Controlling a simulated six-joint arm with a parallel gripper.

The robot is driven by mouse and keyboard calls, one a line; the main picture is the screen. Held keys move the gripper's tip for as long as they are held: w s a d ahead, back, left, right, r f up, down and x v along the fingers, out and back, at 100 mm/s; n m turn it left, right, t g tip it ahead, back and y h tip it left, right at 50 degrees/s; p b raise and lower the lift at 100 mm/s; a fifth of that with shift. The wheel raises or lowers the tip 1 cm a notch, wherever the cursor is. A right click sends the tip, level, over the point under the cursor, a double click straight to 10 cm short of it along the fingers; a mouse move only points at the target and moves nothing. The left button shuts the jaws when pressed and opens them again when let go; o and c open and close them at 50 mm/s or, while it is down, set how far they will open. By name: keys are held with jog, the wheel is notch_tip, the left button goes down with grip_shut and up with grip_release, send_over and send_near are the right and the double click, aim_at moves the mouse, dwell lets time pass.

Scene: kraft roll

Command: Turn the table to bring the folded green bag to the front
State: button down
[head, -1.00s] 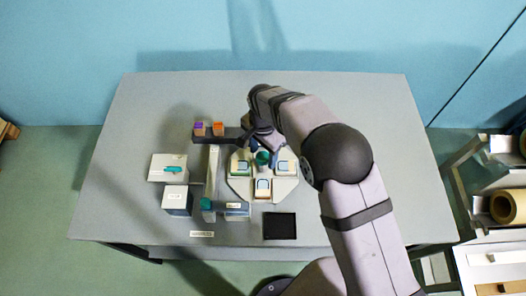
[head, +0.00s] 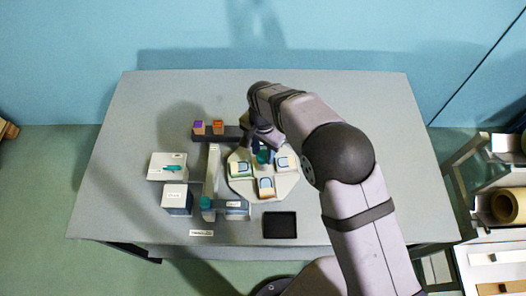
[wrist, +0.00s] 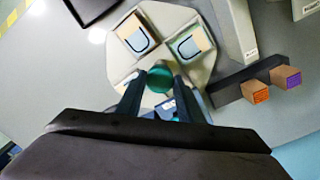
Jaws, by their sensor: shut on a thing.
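The round pale turntable (head: 284,190) stands at the middle of the grey table, with several folded bags in holders. The green-edged bag (head: 240,169) is on its left side in the head view; in the wrist view it seems to be the upper-right one (wrist: 190,46). A blue-marked bag in an orange-edged holder (head: 266,188) is at the front, and another blue-marked bag (head: 283,163) is at the right. My gripper (wrist: 160,82) is shut on the teal knob (wrist: 159,77) at the turntable's centre. The gripper partly hides the back bag (wrist: 168,106).
A dark bar with purple and orange blocks (head: 218,127) lies behind left. A long pale rail (head: 212,170), white boxes (head: 176,198) and a teal knob (head: 205,202) stand to the left. A black tray (head: 280,225) lies in front. The table's right side is clear beyond my arm.

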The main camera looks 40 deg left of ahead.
jog(key=shift+n+b, duration=0.85)
jog(key=shift+n, duration=1.35)
jog(key=shift+n+b, duration=0.5)
jog(key=shift+n, duration=1.4)
jog(key=shift+r+n+b, duration=0.1)
jog(key=shift+n+b, duration=0.25)
jog(key=shift+n, duration=3.35)
jog(key=shift+a+n, duration=0.1)
jog(key=shift+n, duration=0.5)
jog(key=c, duration=1.2)
grip_release()
jog(key=shift+b, duration=0.3)
